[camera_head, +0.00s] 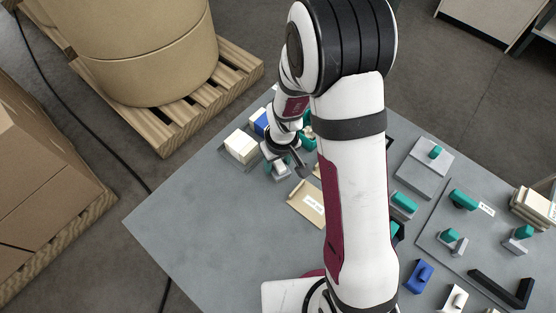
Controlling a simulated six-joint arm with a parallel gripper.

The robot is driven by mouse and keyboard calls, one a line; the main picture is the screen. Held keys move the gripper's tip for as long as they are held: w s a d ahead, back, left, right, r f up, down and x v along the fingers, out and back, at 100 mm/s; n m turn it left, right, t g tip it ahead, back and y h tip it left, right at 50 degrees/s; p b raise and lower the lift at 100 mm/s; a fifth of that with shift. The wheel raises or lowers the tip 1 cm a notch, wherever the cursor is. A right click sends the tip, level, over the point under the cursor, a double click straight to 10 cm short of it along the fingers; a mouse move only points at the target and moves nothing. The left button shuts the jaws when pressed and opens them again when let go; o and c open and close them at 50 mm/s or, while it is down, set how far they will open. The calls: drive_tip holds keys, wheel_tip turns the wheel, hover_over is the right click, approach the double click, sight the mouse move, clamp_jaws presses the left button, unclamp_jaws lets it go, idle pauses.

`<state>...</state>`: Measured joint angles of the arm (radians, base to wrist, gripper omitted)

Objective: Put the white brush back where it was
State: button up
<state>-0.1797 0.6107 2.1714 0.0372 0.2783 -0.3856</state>
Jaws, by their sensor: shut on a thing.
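My gripper (290,164) is left of the middle of the grey table, pointing down and partly hidden by its own wrist. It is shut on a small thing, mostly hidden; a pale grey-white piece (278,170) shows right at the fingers. I cannot tell for sure that it is the white brush. A small white piece (455,299) lies at the front right, beside a blue piece (419,276) of similar shape; I cannot tell whether it is a brush.
A white block (241,146) and a blue-and-white one (260,122) stand left of my gripper. A tan envelope (308,203) lies just in front. Teal-topped grey pieces (435,153) and a black angled bar (503,290) are at right. The table's (200,225) left front is clear.

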sight(282, 169)
drive_tip(key=o, duration=1.3)
drive_tip(key=shift+f, duration=0.1)
wheel_tip(282, 169, up, 13)
drive_tip(key=s, duration=0.2)
drive_tip(key=s+d+r+m, duration=0.1)
drive_tip(key=s+r+m, duration=0.1)
drive_tip(key=s, duration=0.4)
drive_tip(key=s+d+r+m+g, duration=0.1)
drive_tip(key=s+r+m, duration=0.2)
drive_tip(key=s, duration=0.4)
drive_tip(key=s+d+r+m+y, duration=0.1)
drive_tip(key=s+r+m, duration=0.1)
drive_tip(key=s+m, duration=0.3)
drive_tip(key=shift+s+d+r, duration=0.2)
drive_tip(key=shift+s+r, duration=0.1)
drive_tip(key=shift+s, duration=0.45)
